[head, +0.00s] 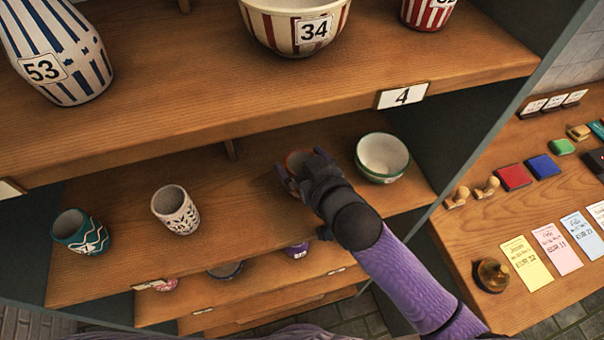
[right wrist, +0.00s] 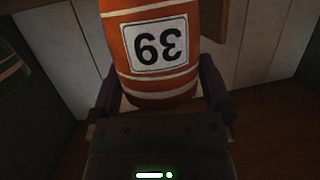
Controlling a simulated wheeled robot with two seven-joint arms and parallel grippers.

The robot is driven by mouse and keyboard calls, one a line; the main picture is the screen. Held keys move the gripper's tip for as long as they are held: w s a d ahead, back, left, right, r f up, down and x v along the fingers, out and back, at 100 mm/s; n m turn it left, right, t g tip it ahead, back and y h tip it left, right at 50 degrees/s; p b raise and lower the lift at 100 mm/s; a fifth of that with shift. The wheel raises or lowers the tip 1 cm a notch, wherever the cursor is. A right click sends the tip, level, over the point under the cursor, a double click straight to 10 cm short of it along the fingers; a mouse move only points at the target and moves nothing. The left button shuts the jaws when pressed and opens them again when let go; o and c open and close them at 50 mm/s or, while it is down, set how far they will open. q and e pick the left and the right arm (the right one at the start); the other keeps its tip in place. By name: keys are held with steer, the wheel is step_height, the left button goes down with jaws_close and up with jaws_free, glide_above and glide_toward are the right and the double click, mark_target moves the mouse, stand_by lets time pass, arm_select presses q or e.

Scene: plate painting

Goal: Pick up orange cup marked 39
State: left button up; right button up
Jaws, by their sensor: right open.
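The orange cup marked 39 (right wrist: 160,82) has pale stripes and fills the top middle of the right wrist view, where its number appears upside down. In the head view only part of the orange cup's rim (head: 297,160) shows on the middle shelf, mostly hidden behind my right gripper (head: 305,168). My right gripper is open, and in the right wrist view (right wrist: 165,88) its two fingers stand on either side of the cup's lower part in the picture. I cannot tell whether the fingers touch the cup. My left gripper is not in view.
A white bowl with a green rim (head: 382,158) stands close to the right of my right gripper. A patterned white cup (head: 176,210) and a teal cup (head: 80,234) stand to the left on the same shelf. A counter (head: 490,225) lies at the right.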

steer(key=c, duration=1.2)
